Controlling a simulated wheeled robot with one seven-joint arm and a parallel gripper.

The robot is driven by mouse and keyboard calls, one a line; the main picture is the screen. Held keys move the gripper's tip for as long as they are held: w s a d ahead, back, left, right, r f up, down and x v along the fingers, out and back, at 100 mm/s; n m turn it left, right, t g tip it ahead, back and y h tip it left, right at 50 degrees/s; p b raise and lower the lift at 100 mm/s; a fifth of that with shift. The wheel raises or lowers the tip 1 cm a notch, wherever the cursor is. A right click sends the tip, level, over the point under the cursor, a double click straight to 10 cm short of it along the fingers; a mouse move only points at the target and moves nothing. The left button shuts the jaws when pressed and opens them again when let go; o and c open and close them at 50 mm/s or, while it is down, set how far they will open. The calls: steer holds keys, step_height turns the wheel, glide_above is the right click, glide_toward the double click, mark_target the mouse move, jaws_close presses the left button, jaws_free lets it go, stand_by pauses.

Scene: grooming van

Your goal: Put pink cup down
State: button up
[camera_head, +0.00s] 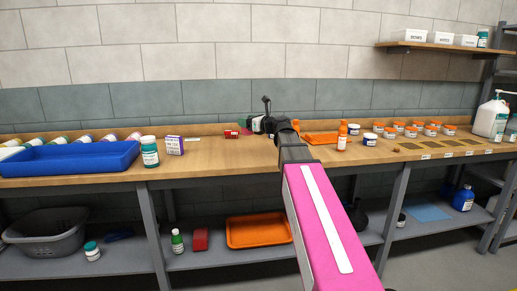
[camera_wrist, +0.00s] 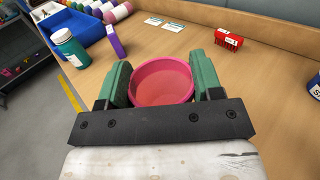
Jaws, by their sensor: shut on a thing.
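The pink cup (camera_wrist: 163,92) is between the two green fingers of my gripper (camera_wrist: 158,74) in the wrist view. The gripper is shut on it, with one finger against each side. I look into the cup's round open top. The cup's lower part is hidden by the gripper, and I cannot tell whether its base touches the wooden worktop (camera_wrist: 255,110). In the head view my gripper (camera_head: 262,121) is over the back part of the worktop, beyond my pink arm link. The cup cannot be made out clearly there.
A red basket-like item (camera_wrist: 228,39) and white cards (camera_wrist: 173,27) lie beyond the gripper. A teal bottle (camera_wrist: 69,47), purple box (camera_wrist: 114,41) and blue tray (camera_head: 70,158) stand to the left. An orange bottle (camera_head: 342,136) and several jars stand right. Worktop between is bare.

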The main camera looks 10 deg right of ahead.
steer(key=shift+w+d+f, duration=1.05)
steer(key=shift+w+f, duration=0.5)
steer(key=shift+f, duration=0.25)
steer(key=shift+w+d+f, duration=1.05)
steer(key=shift+w+f, duration=0.55)
steer(key=shift+f, duration=0.2)
steer(key=shift+w+d+f, duration=1.05)
steer(key=shift+w+f, duration=0.5)
steer(key=shift+f, duration=0.25)
steer(key=shift+f, duration=0.1)
steer(key=o, duration=0.9)
steer(key=v, duration=1.2)
